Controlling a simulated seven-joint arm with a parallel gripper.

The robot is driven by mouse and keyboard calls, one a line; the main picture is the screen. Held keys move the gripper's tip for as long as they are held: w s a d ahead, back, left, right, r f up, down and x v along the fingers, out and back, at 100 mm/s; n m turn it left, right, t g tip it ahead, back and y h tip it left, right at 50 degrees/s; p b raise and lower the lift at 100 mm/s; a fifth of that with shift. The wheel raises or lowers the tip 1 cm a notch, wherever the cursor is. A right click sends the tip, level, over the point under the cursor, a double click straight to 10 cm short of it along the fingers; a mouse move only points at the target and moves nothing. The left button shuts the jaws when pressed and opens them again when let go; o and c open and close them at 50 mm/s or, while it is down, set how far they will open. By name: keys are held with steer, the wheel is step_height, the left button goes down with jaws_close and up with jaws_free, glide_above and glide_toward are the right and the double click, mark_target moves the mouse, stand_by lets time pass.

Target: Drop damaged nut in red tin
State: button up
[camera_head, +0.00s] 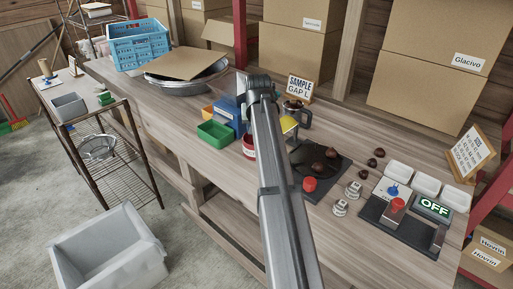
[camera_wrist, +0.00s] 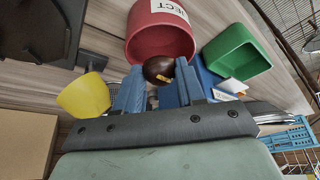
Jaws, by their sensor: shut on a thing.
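A dark brown nut (camera_wrist: 158,69) with a small yellow-orange mark is between the blue fingertips of my gripper (camera_wrist: 159,78) in the wrist view. My gripper is shut on it. The red tin (camera_wrist: 160,45), with a white label partly reading "JECT", is just beyond the fingertips, and the nut overlaps its edge in this view. I cannot tell whether the nut is above the opening or beside the tin. In the head view the red tin (camera_head: 248,152) is partly hidden behind my arm. The nut in the gripper is hidden there.
A green bin (camera_head: 215,134) and a yellow cup (camera_head: 288,125) stand close to the tin. The bench front is mostly clear.

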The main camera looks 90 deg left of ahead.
steer(key=shift+f, duration=1.6)
steer(key=o, duration=1.1)
steer(key=v, duration=1.4)
